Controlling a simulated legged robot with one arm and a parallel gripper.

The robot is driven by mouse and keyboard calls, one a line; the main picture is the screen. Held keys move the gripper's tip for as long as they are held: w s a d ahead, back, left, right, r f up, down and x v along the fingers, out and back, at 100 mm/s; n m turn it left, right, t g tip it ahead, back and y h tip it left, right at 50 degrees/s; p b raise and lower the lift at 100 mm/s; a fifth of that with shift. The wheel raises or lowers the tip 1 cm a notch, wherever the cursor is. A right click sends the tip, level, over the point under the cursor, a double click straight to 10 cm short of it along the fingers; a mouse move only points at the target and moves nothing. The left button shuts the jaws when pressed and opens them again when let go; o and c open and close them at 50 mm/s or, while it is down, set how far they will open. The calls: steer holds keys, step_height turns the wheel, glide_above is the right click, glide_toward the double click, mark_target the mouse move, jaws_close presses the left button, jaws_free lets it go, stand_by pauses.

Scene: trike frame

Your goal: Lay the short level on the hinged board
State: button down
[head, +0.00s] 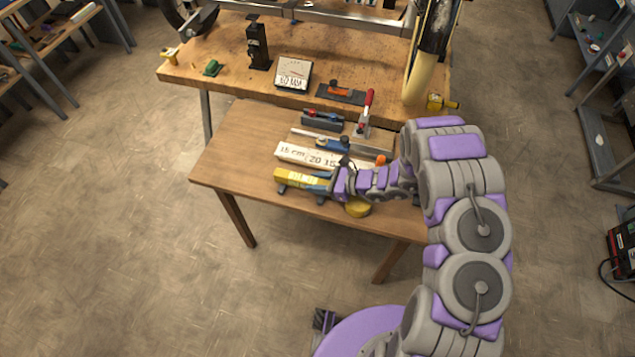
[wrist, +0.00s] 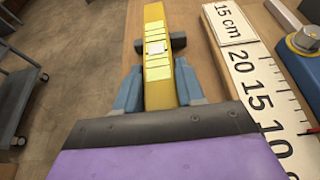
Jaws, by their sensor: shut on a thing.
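The short level (head: 294,176) is a yellow bar with pale labels, at the front left of the small wooden table. My gripper (head: 325,183) is shut on it. In the wrist view the level (wrist: 157,50) points away between the blue-grey fingers of my gripper (wrist: 159,88). Dark supports (head: 282,189) show under it; I cannot tell whether it rests on them or is just above. A white board (head: 310,157) printed "15 cm" and "20 15 10" lies behind and is probably the hinged board. It is right of the level in the wrist view (wrist: 240,65). My arm hides its right end.
Behind the board lie a metal bar with a blue block (head: 340,145), a dark grey holder (head: 322,121) and a red-handled clamp (head: 366,112). A taller workbench (head: 225,65) stands behind. The table's left side is clear.

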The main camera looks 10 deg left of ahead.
steer(key=c, duration=0.7)
jaws_free()
steer(key=p+v, duration=0.2)
steer(key=v, duration=1)
steer(key=shift+d+r, duration=0.1)
steer(key=s+d+r+n+g+h, duration=0.1)
steer(key=s+r+n+g+h, duration=0.3)
steer(key=s+r, duration=0.5)
steer(key=s+d+r+n+g+h, duration=0.1)
steer(key=s+r+n+h, duration=0.1)
steer(key=s+r+n, duration=0.7)
steer(key=s+d+r+n+h, duration=0.2)
steer(key=s+d+r, duration=0.2)
steer(key=s, duration=0.1)
steer(key=s+d+r+n+t+h, duration=0.1)
steer(key=s+d+r+n+h, duration=0.1)
steer(key=s+d+r+h, duration=0.1)
steer(key=s+d+r+n+t+h, duration=0.1)
steer(key=s+d+r+h, duration=0.1)
steer(key=s+d+r, duration=0.2)
steer(key=shift+s+d+r+n+h, duration=0.1)
steer(key=shift+s+d+n, duration=0.1)
steer(key=shift+s, duration=0.35)
steer(key=shift+s+d+r+n+h, duration=0.1)
steer(key=shift+s+d, duration=0.15)
steer(key=shift+s, duration=0.35)
steer(key=shift+s+d+r+n+h, duration=0.1)
steer(key=shift+s+d, duration=0.1)
steer(key=shift+s, duration=0.35)
